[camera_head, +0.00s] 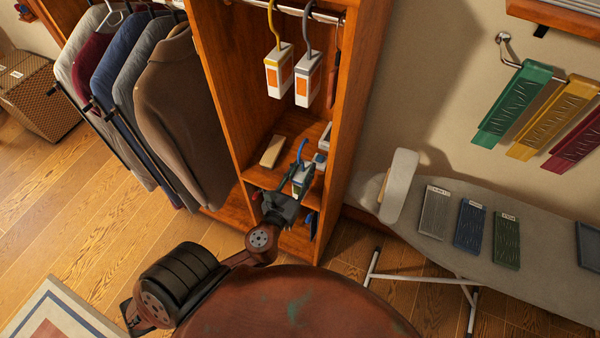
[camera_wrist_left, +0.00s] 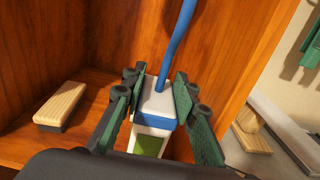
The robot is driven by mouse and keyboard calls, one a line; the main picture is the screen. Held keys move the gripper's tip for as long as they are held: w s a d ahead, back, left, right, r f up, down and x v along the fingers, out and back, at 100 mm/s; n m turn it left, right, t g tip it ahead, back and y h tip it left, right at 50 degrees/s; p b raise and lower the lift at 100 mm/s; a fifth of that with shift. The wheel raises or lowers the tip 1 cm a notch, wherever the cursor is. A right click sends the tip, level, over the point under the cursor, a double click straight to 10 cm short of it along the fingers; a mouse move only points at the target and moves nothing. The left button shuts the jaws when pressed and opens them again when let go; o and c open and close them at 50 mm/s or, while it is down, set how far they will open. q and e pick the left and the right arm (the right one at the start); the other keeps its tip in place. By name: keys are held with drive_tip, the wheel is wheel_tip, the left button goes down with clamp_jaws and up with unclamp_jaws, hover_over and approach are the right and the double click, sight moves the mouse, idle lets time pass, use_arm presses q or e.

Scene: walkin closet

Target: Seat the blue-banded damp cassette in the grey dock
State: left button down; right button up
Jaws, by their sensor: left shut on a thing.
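The blue-banded cassette is white with a blue band, a green panel and a blue hook. It is in my left gripper in the head view, where the cassette (camera_head: 302,180) is at the wardrobe's lower shelf. The left wrist view shows the cassette (camera_wrist_left: 156,122) upright between the two fingers of my left gripper (camera_wrist_left: 154,108), which is shut on it. In the head view, my left gripper (camera_head: 292,190) partly covers the cassette. Grey pieces (camera_head: 325,137) at the shelf's right side may be the grey dock, but I cannot tell. My right gripper is out of view.
A wooden brush (camera_head: 272,151) lies on the shelf, left of the cassette. Two cassettes, one yellow-hooked (camera_head: 279,75) and one grey-hooked (camera_head: 307,80), hang from the rail above. The wardrobe's right wall (camera_head: 347,110) is close. An ironing board (camera_head: 540,235) stands to the right.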

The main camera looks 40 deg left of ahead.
sight(308, 161)
use_arm(q)
drive_tip(key=shift+x, duration=1.75)
drive_tip(key=b+x, duration=0.2)
drive_tip(key=x, duration=2.2)
drive_tip(key=shift+w, duration=0.4)
drive_tip(key=shift+r, duration=0.1)
drive_tip(key=shift+p, duration=0.4)
idle(1.7)
drive_tip(key=shift+f+b, duration=0.55)
drive_tip(key=shift+f, duration=0.3)
idle(0.4)
